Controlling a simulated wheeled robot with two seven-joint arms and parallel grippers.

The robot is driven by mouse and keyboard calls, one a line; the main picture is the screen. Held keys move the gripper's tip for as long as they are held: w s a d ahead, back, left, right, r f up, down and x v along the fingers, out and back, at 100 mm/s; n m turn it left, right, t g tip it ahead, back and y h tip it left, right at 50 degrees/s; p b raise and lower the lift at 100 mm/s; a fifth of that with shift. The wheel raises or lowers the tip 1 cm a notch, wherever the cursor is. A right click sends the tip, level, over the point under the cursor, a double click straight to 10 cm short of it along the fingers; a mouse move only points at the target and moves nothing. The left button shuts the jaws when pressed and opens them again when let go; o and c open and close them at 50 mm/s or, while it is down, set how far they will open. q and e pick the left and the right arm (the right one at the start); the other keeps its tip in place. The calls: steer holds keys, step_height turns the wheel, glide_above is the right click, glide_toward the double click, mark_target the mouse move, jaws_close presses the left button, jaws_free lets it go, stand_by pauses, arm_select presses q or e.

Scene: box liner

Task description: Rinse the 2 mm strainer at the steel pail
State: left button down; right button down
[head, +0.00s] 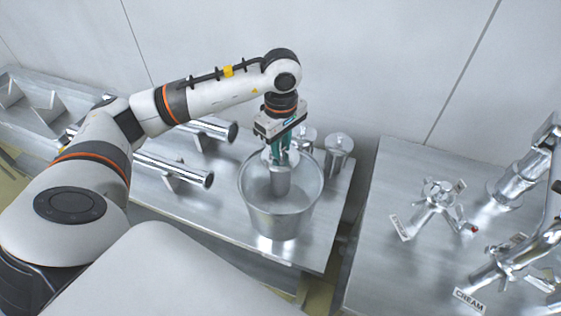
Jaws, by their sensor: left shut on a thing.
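The steel pail (283,222) stands near the right end of the left steel table, open at the top. My left gripper (281,160) points down over the pail from above. It is shut on a steel cylindrical strainer (280,183), which hangs upright inside the pail's mouth. The strainer's lower end sits below the rim level as seen from here; I cannot tell how deep it is or read any size mark. My right gripper is not in view.
Steel canisters (338,157) stand behind the pail. Steel tubes (180,166) lie on supports to its left. A second steel table (385,190) at right, past a gap, holds pipe fittings (437,200) and a label reading CREAM (469,300). A wall closes the back.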

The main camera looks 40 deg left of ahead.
arm_select(q)
step_height(320, 180, up, 10)
steer(key=p, duration=0.5)
steer(key=shift+f, duration=0.15)
stand_by(0.3)
stand_by(2.1)
step_height(320, 180, up, 4)
steer(key=shift+f+p, duration=0.1)
steer(key=shift+p, duration=0.75)
